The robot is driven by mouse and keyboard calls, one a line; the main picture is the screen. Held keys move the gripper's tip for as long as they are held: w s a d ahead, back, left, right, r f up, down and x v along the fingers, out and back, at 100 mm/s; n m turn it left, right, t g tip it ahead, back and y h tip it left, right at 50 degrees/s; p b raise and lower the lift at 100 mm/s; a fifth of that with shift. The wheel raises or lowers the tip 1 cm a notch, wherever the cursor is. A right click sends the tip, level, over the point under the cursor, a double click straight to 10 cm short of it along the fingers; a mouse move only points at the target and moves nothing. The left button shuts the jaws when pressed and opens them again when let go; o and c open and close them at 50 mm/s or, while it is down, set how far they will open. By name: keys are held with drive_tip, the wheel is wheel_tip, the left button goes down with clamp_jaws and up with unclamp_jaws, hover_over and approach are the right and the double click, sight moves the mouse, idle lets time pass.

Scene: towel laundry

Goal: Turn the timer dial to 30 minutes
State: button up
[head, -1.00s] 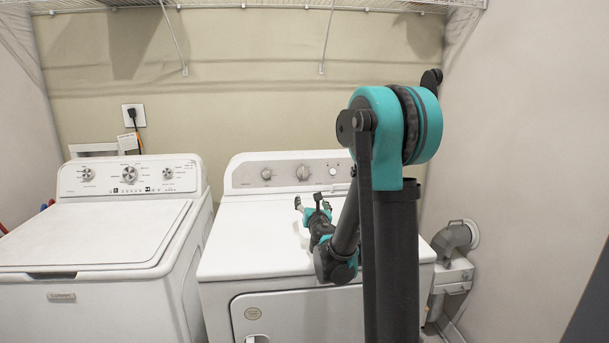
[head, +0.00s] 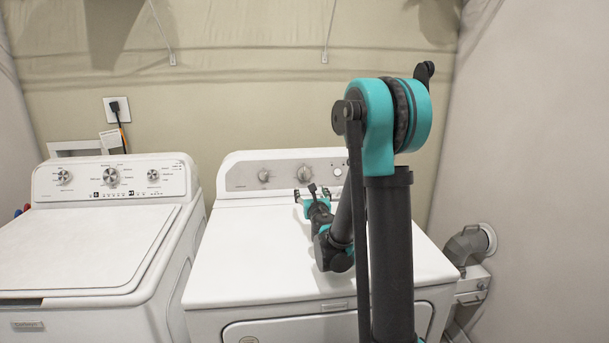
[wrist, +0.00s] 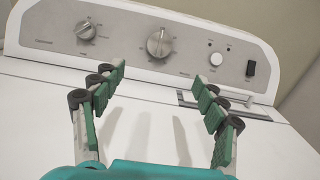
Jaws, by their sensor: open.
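The right machine's grey control panel carries a large round dial (wrist: 160,43), which I take to be the timer dial, with its pointer ridge roughly upright. It also shows in the head view (head: 305,174), just beyond my gripper. A smaller knob (wrist: 85,29) sits to its left on the same panel. My gripper (wrist: 162,78) is open and empty, its two green-padded fingers spread over the white top, below and in front of the large dial. In the head view my gripper (head: 312,190) is near the panel. The dial's markings are too small to read.
The panel also has a round white button (wrist: 216,59) and a black switch (wrist: 251,68) on the right. A washer (head: 90,240) with its own knobs stands to the left. A grey vent duct (head: 468,245) is by the right wall.

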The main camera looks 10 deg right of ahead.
sight(305, 174)
drive_tip(key=w, duration=1.6)
drive_tip(key=shift+w, duration=0.25)
drive_tip(key=shift+c, duration=0.2)
drive_tip(key=c, duration=1.1)
